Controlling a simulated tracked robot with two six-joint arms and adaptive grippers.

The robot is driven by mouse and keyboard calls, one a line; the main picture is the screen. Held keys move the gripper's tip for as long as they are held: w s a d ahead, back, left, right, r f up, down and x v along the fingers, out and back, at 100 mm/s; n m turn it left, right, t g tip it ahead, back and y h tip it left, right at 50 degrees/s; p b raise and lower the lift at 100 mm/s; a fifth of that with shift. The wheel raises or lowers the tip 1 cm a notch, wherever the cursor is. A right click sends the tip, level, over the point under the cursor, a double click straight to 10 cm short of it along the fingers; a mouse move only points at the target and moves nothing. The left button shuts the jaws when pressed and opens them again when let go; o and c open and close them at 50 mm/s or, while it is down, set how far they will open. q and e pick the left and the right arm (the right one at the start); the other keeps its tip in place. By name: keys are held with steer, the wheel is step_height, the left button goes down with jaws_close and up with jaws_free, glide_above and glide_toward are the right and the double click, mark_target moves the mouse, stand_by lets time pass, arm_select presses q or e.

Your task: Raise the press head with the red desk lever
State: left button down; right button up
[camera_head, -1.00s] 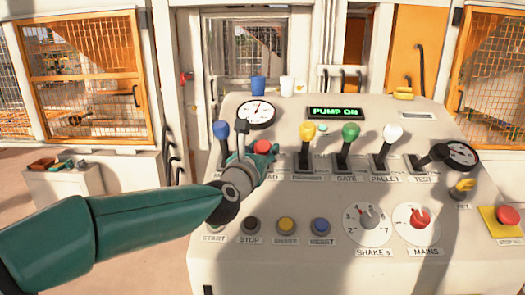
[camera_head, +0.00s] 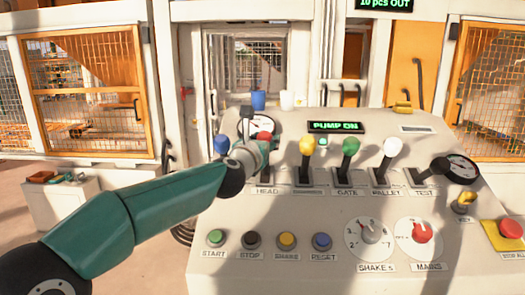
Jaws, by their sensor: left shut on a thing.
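The red desk lever's knob (camera_head: 264,136) shows at the left part of the sloped control desk (camera_head: 300,215), above the HEAD label (camera_head: 267,190). My left gripper (camera_head: 262,146) is shut on the red lever, just below the knob. The lever's stem and slot are mostly hidden behind the gripper. My left arm reaches in from the lower left across the desk's left edge. The press head cannot be seen. My right gripper is not in view.
A blue lever (camera_head: 221,144) stands close left of my gripper; a yellow lever (camera_head: 306,147) stands to its right, then green (camera_head: 350,149) and white (camera_head: 392,148) ones. A display (camera_head: 335,127) reads PUMP ON. Buttons and dials line the desk's front.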

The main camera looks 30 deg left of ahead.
arm_select(q)
steer(key=shift+w+a+r, duration=0.25)
steer(key=shift+w+a, duration=0.2)
steer(key=shift+w, duration=0.35)
steer(key=shift+w+a+r, duration=0.2)
steer(key=shift+w+a, duration=0.25)
steer(key=shift+w, duration=0.3)
steer(key=c, duration=0.6)
jaws_free()
steer(key=shift+f, duration=0.1)
steer(key=shift+c, duration=0.2)
steer(key=s+d, duration=0.2)
steer(key=s, duration=0.9)
steer(key=shift+s+d, duration=0.2)
steer(key=shift+s, duration=0.15)
stand_by(0.4)
